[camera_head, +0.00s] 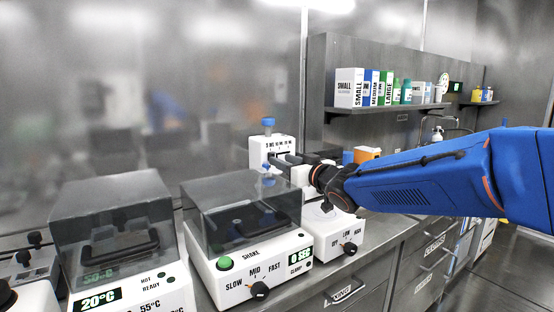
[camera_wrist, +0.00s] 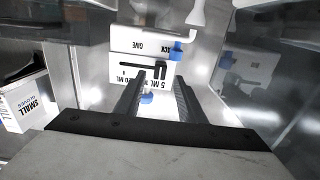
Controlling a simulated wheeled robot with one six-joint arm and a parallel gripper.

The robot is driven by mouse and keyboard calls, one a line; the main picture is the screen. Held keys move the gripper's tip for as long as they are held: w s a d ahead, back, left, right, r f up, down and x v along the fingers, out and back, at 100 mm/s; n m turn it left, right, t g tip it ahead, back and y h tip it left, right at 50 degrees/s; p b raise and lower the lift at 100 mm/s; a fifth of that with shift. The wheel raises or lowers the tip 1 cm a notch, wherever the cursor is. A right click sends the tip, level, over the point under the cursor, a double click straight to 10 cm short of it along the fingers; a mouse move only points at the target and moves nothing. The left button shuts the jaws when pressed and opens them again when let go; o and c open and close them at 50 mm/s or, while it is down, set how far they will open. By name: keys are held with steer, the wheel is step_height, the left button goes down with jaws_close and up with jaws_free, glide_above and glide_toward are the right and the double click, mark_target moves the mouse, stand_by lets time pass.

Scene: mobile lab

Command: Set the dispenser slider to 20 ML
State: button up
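The dispenser (camera_head: 258,149) is a white box with a blue top knob, at the back of the bench. It shows upside down in the wrist view (camera_wrist: 122,45), with a black horizontal slot and ML markings. The dark slider (camera_wrist: 159,70) appears at the slot's right end in that view, near the 5 ML marking. My gripper (camera_head: 282,160) is in front of the dispenser's face. In the wrist view my gripper (camera_wrist: 158,84) is open, its two fingers apart with the slider roughly between their tips. Whether either finger touches it I cannot tell.
A shaker (camera_head: 213,262) with a clear lid and a heater box (camera_head: 150,285) stand on the bench at the left. A white dial device (camera_head: 345,232) sits under my arm. A wall shelf (camera_head: 390,108) holds glove boxes and bottles. A glove box (camera_wrist: 22,103) shows in the wrist view.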

steer(key=shift+x, duration=2.05)
